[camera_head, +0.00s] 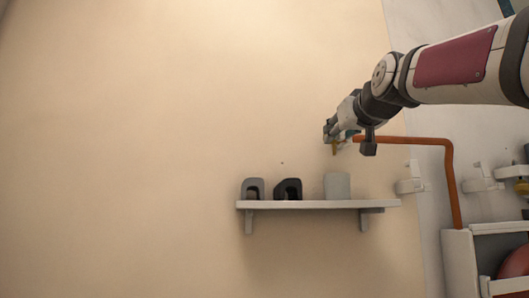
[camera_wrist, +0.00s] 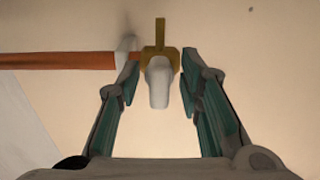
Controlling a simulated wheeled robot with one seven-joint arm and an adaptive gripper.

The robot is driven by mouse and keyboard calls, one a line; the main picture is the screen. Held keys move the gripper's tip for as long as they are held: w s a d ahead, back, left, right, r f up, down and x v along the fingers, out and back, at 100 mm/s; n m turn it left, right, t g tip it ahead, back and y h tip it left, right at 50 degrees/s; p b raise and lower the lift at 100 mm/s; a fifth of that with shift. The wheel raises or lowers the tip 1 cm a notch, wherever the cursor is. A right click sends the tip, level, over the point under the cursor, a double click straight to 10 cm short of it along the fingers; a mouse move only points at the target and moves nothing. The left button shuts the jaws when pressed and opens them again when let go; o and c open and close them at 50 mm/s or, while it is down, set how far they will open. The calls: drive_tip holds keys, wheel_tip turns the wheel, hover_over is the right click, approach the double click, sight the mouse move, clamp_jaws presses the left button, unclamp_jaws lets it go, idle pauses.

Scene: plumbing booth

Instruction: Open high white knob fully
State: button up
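The white knob (camera_wrist: 159,88) shows in the wrist view as a pale, rounded lever pointing down from a brass valve body (camera_wrist: 160,51). The valve sits at the end of an orange copper pipe (camera_wrist: 60,61). My gripper (camera_wrist: 160,77) is open, with one teal finger on each side of the knob and a visible gap on both sides. In the head view my gripper (camera_head: 335,134) is at the pipe's left end, over the brass piece (camera_head: 336,149). It hides the white knob there.
White wall brackets (camera_head: 410,180) and a white cabinet (camera_head: 460,265) stand at the right. The wall to the left is bare.

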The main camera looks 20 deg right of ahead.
drive_tip(key=v, duration=1.2)
drive_tip(key=shift+r, duration=0.1)
idle(0.4)
drive_tip(key=a+f+n+g+y, duration=0.1)
drive_tip(key=a+f+g+y, duration=0.3)
drive_tip(key=f, duration=1)
drive_tip(key=a+f+n+g, duration=0.15)
drive_tip(key=a+f, duration=0.55)
drive_tip(key=f, duration=0.7)
drive_tip(key=s+a+f+g, duration=0.1)
drive_tip(key=s+f+g, duration=0.1)
drive_tip(key=s+f, duration=0.2)
drive_tip(key=s+a+f+g, duration=0.2)
drive_tip(key=s+f, duration=0.2)
drive_tip(key=f, duration=0.7)
drive_tip(key=s+a+f+g+y, duration=0.1)
drive_tip(key=s+a+f+g, duration=0.1)
drive_tip(key=f, duration=0.5)
drive_tip(key=shift+s+a+f+g, duration=0.25)
drive_tip(key=shift+s+g, duration=0.2)
drive_tip(key=shift+s, duration=0.5)
drive_tip(key=shift+d+n, duration=0.15)
drive_tip(key=shift+n, duration=0.1)
